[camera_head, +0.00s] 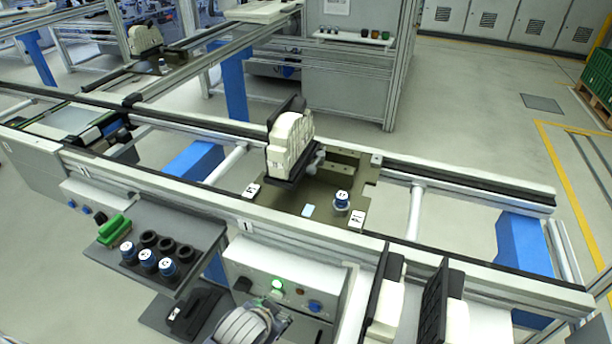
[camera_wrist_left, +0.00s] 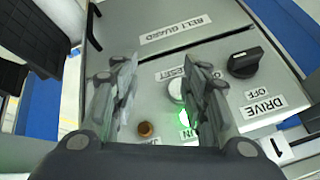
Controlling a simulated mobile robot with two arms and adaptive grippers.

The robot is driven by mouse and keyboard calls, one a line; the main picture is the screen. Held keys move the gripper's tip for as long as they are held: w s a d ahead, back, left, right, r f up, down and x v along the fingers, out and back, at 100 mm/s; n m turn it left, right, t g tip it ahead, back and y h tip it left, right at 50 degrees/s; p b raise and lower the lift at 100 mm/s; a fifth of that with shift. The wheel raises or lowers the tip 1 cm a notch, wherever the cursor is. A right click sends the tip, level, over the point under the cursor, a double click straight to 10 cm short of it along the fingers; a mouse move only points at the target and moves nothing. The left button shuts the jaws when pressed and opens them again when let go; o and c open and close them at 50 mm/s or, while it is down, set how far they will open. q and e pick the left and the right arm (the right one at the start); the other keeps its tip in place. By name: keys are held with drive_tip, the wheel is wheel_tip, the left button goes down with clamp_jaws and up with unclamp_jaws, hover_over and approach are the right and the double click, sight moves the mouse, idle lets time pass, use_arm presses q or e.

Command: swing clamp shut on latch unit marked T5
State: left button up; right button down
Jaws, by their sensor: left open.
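No mark T5 can be read in either view, and I cannot pick out the clamp with certainty. An olive pallet plate (camera_head: 285,200) sits on the conveyor in the head view. It carries an upright cream part (camera_head: 290,143) in a black holder, with small grey fittings beside it, and a blue-capped post (camera_head: 342,200) with a white label. My left gripper (camera_wrist_left: 160,68) is open and empty in the left wrist view, above a grey control box (camera_wrist_left: 190,48) with a lit green button (camera_wrist_left: 187,118). My right gripper is not in view.
The conveyor's front rail (camera_head: 190,193) runs below the pallet. Black plates with cream parts (camera_head: 385,308) stand at bottom right. The drive knob (camera_wrist_left: 245,62) is near my left fingers.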

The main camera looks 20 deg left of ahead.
use_arm(q)
drive_tip(key=w+r, duration=0.1)
drive_tip(key=r, duration=0.1)
drive_tip(key=w+r+t, duration=0.1)
drive_tip(key=r, duration=0.2)
drive_tip(key=w+r+t, duration=0.1)
drive_tip(key=r, duration=0.2)
drive_tip(key=shift+w+a+r+m, duration=0.1)
drive_tip(key=shift+w+r+m, duration=0.15)
drive_tip(key=shift+m, duration=0.15)
drive_tip(key=m+t+y, duration=0.1)
drive_tip(key=m+t, duration=0.4)
drive_tip(key=t, duration=0.2)
approach(310, 173)
drive_tip(key=p+x, duration=0.1)
drive_tip(key=x, duration=1)
drive_tip(key=shift+w, duration=0.2)
clamp_jaws()
